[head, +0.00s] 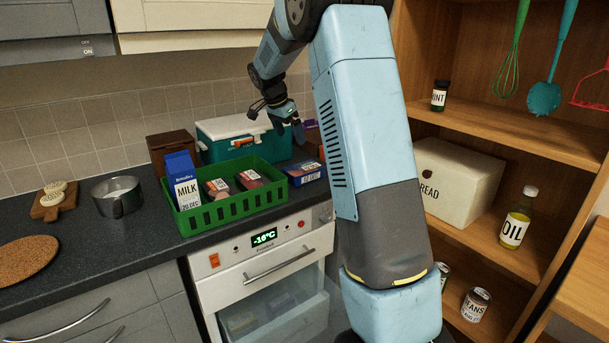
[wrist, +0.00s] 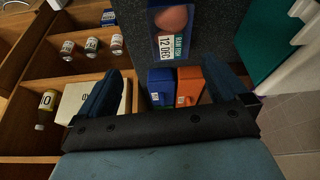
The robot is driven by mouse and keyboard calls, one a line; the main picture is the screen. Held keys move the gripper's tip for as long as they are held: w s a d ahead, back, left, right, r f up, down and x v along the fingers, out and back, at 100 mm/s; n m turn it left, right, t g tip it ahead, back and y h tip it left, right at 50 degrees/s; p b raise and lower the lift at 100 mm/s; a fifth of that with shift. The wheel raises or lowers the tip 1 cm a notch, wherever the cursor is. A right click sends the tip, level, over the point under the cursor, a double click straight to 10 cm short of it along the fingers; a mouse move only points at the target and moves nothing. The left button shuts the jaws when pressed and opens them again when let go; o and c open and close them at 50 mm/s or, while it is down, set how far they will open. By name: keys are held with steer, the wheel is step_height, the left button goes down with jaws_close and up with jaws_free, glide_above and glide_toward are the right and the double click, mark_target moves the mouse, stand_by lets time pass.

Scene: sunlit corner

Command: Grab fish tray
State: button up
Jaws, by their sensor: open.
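The fish tray (head: 305,172) is a small blue pack lying on the dark counter, right of the green basket. In the wrist view the fish tray (wrist: 169,32) shows pinkish contents and a white date label, and it is cut off by the top edge. My gripper (head: 289,128) is open and empty. It hangs above and behind the fish tray, in front of the cooler. In the wrist view the fingers of my gripper (wrist: 165,85) are spread wide, with the tray beyond them and apart from them.
The green basket (head: 237,208) holds a milk carton (head: 183,180) and two packs. A teal cooler (head: 240,139) stands behind it. Blue (wrist: 161,87) and orange (wrist: 190,86) boxes stand near the tray. A wooden shelf (head: 500,136) rises at the right.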

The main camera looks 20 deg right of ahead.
step_height(320, 180, down, 3)
steer(key=w+m, duration=0.1)
steer(key=w, duration=0.2)
glide_above(303, 167)
steer(key=s+a, duration=0.1)
steer(key=a, duration=0.2)
step_height(303, 167, down, 7)
steer(key=shift+d+f, duration=0.1)
steer(key=shift+f, duration=0.1)
steer(key=shift+d+x, duration=0.15)
steer(key=shift+x, duration=1.15)
steer(key=shift+d+x, duration=0.15)
steer(key=shift+x, duration=1.2)
steer(key=shift+r, duration=0.15)
steer(key=shift+c, duration=0.5)
steer(key=c, duration=0.9)
